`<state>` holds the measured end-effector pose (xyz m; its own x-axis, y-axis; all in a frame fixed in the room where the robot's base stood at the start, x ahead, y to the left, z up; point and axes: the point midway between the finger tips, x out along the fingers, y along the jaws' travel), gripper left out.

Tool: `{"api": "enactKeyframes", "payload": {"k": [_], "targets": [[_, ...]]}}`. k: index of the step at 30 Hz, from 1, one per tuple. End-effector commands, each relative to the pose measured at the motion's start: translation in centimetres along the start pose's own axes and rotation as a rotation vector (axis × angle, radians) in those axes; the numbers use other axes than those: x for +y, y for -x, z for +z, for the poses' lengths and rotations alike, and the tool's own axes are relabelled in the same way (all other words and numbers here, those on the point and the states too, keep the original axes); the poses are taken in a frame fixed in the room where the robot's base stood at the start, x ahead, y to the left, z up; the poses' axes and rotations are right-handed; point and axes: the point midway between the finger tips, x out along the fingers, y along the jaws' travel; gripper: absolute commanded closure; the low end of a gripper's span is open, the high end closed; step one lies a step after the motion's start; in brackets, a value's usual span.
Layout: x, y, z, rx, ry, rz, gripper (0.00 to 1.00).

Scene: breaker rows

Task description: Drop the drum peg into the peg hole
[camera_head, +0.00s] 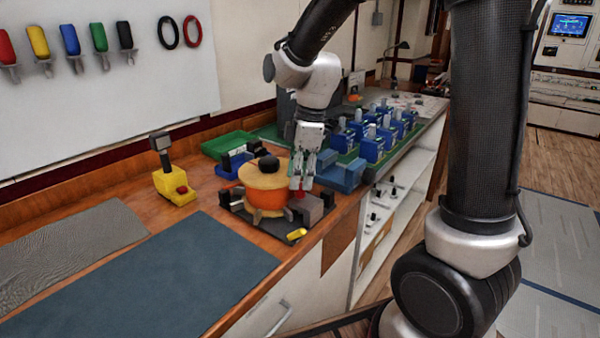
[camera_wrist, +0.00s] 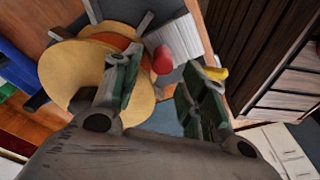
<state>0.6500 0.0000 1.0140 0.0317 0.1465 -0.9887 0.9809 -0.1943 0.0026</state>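An orange drum (camera_head: 266,199) with tan round flanges and a black knob on top stands on a dark base at the bench's front edge. It fills the upper left of the wrist view (camera_wrist: 70,75). A small red knob-like piece (camera_wrist: 162,61), possibly the drum peg, is beside the drum, by a grey block (camera_wrist: 176,38). My gripper (camera_head: 301,186) points down just right of the drum. Its fingers (camera_wrist: 158,75) are apart, with the red piece showing in the gap near the tips; I cannot tell whether they touch it. I cannot make out the peg hole.
A yellow handle (camera_head: 296,234) sticks out at the base's front. A yellow box with a red button (camera_head: 174,185) stands left. Blue breaker units (camera_head: 372,144) stand in rows behind right, a green tray (camera_head: 229,144) behind. The blue mat (camera_head: 150,285) is clear.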

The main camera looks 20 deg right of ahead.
Motion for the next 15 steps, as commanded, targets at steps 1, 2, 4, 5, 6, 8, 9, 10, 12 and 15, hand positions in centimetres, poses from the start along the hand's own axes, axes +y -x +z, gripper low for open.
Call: {"api": "enactKeyframes", "payload": {"k": [1, 2, 4, 5, 6, 8, 9, 10, 12, 15], "targets": [[0.0, 0.0, 0.0, 0.000, 0.000, 0.000, 0.53], [0.0, 0.0, 0.0, 0.000, 0.000, 0.000, 0.53], [0.0, 0.0, 0.0, 0.000, 0.000, 0.000, 0.53], [0.0, 0.0, 0.0, 0.000, 0.000, 0.000, 0.53], [0.0, 0.0, 0.0, 0.000, 0.000, 0.000, 0.53], [0.0, 0.0, 0.0, 0.000, 0.000, 0.000, 0.53], [0.0, 0.2, 0.0, 0.001, 0.000, 0.001, 0.53], [0.0, 0.3, 0.0, 0.001, 0.000, 0.001, 0.53], [0.1, 1.1, -0.1, 0.002, 0.000, 0.002, 0.53], [0.1, 2.9, -0.1, 0.003, -0.001, 0.005, 0.53]]}}
